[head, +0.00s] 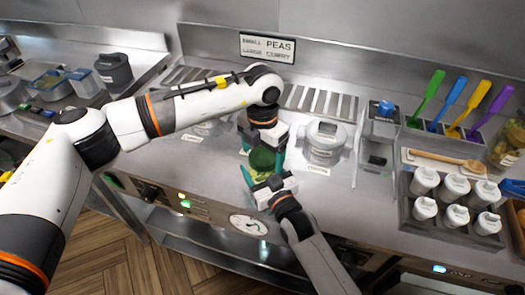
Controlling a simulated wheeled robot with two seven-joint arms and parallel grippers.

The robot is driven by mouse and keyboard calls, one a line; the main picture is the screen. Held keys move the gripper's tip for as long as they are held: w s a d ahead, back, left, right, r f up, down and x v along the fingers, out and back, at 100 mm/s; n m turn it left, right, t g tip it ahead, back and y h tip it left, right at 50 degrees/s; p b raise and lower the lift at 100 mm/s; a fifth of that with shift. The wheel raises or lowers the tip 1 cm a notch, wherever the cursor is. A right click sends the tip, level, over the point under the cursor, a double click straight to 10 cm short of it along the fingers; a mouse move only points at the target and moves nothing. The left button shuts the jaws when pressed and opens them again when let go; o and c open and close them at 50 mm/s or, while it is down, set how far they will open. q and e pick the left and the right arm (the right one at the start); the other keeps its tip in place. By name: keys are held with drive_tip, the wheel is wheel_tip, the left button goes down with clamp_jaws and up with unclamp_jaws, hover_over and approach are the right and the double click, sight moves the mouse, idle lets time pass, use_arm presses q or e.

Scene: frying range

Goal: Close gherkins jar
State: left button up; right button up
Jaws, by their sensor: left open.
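The gherkins jar (259,177) stands near the front of the steel counter, a small jar with yellow-green contents. A dark green round lid (262,159) shows at its top; I cannot tell whether it is seated or just above the jar. My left gripper (263,150) points down from above, its teal fingers open on either side of the lid. My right gripper (260,174) reaches in from the front, with a teal finger at the jar's left side. Its other finger is mostly hidden, so its grip is unclear. The grippers hide much of the jar.
A white lidded container (324,145) stands close on the right. A rack of white shakers (455,187), a wooden spoon (450,160) and coloured spatulas (465,107) are farther right. The counter's front edge with knobs and a gauge (249,225) lies just below the jar.

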use_arm(q)
wheel_tip(320, 180, up, 12)
idle(0.5)
use_arm(e)
drive_tip(key=o, duration=1.9)
drive_tip(key=shift+o, duration=0.2)
drive_tip(key=shift+s+d+f, duration=0.1)
drive_tip(key=shift+s+d, duration=0.15)
drive_tip(key=shift+s, duration=0.2)
use_arm(q)
drive_tip(key=shift+f+b, duration=0.85)
use_arm(e)
drive_tip(key=v, duration=1.1)
